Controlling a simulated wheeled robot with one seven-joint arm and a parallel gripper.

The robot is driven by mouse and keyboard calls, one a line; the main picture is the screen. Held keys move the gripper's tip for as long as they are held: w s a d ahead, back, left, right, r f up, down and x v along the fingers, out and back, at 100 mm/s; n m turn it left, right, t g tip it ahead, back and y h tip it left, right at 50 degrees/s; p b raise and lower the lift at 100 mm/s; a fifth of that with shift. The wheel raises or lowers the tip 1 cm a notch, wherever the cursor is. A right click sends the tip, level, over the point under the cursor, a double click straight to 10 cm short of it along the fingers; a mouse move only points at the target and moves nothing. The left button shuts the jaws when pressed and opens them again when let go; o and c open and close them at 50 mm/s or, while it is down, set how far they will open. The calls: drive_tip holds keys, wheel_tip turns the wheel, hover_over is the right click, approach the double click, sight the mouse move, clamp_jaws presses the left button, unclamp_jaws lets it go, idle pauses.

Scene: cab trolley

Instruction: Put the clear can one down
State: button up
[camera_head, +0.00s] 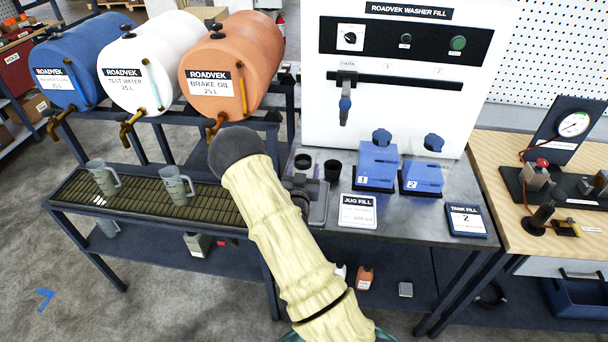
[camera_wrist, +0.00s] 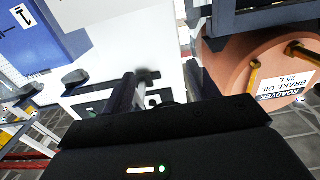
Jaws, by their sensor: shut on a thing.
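Two grey see-through jugs, a left one (camera_head: 101,176) and a right one (camera_head: 176,185), stand upright on the slatted drip tray (camera_head: 140,207). No label reads on either.
The orange brake oil drum (camera_head: 232,62) overhangs the tray and is close by in the wrist view (camera_wrist: 270,75). Blue containers numbered 1 (camera_head: 377,165) and 2 (camera_head: 422,178) stand before the white washer fill panel (camera_head: 400,100).

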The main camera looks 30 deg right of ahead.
drive_tip(key=shift+f, duration=1.1)
drive_tip(key=shift+f, duration=0.2)
drive_tip(key=o, duration=1.4)
drive_tip(key=shift+r, duration=0.1)
drive_tip(key=shift+c, duration=0.2)
